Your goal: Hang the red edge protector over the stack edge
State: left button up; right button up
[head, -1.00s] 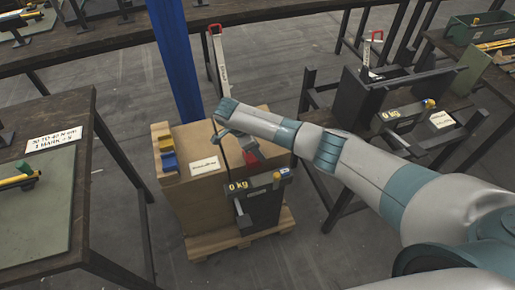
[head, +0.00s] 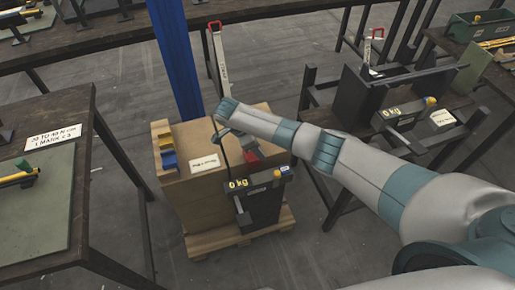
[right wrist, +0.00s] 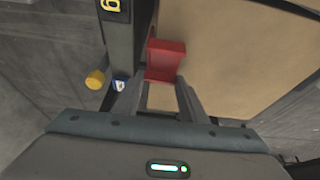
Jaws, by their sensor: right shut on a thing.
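The stack is a brown cardboard-coloured block (head: 200,205) on a wooden pallet. My right gripper (right wrist: 162,82) points down at its near right side, shut on the red edge protector (right wrist: 166,60). The protector also shows as a small red patch in the head view (head: 250,156), partly covered by my arm. It lies at the edge of the stack, beside the dark 0 kg unit (head: 262,205). I cannot tell whether it touches the stack edge. My right fingertips are hidden in the head view. My left gripper is not in view.
A dark table (head: 60,120) is at left. Another 0 kg unit (head: 395,115) is on a dark stand at right. Grey floor lies between.

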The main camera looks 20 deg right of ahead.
dwell(0.3)
jog(key=o, duration=1.1)
jog(key=shift+o, duration=0.2)
